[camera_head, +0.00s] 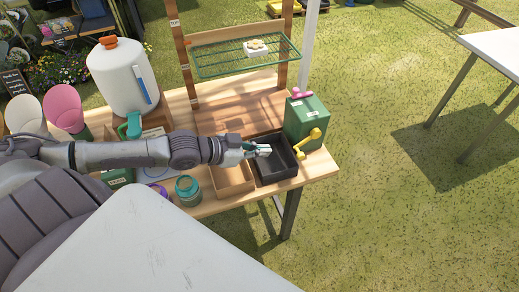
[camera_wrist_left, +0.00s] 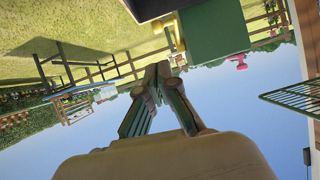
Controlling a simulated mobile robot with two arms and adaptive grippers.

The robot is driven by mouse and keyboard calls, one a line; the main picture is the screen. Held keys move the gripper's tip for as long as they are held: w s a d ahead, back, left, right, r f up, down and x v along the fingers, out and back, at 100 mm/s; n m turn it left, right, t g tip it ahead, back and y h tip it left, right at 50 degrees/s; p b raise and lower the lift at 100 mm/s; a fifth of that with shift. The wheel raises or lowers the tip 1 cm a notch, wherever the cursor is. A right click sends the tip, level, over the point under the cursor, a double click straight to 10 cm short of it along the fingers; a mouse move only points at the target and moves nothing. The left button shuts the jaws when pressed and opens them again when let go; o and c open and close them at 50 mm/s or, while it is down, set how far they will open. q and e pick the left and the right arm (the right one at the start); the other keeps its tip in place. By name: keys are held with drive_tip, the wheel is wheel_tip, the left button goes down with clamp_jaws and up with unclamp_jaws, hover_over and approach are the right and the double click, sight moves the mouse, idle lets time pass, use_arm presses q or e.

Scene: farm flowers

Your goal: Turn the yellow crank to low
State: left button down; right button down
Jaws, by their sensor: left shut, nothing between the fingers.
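The yellow crank (camera_head: 308,143) sits on the front face of a green box (camera_head: 306,115) at the right end of the wooden table. Its arm slants from upper right to lower left in the head view. My left gripper (camera_head: 266,150) is shut and empty, above the black tray and to the left of the crank, apart from it. In the left wrist view the shut fingertips (camera_wrist_left: 158,72) point toward the green box (camera_wrist_left: 215,30), and a yellow part, likely the crank (camera_wrist_left: 179,36), shows at the box's edge. My right gripper is not in view.
A black tray (camera_head: 293,176) and a wooden tray (camera_head: 233,190) lie below my left gripper. A pink knob (camera_head: 300,93) is on top of the green box. A teal jar (camera_head: 188,190) and a white dispenser (camera_head: 118,75) stand left. A green wire shelf (camera_head: 225,62) hangs behind.

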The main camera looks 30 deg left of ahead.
sight(299, 156)
use_arm(q)
wheel_tip(299, 156, up, 4)
drive_tip(key=w+d+g+y+p, duration=0.1)
drive_tip(key=g+y+p, duration=0.2)
drive_tip(key=p, duration=0.3)
drive_tip(key=p+x, duration=0.2)
drive_tip(key=x, duration=1.2)
drive_tip(key=shift+s+d+f, duration=0.1)
drive_tip(key=shift+s+f, duration=0.05)
drive_tip(key=shift+f, duration=0.1)
drive_tip(key=shift+f+n+h+b, duration=0.3)
drive_tip(key=shift+f+b, duration=0.4)
drive_tip(key=shift+b, duration=0.25)
drive_tip(key=shift+t, duration=0.3)
drive_tip(key=shift+r, duration=0.2)
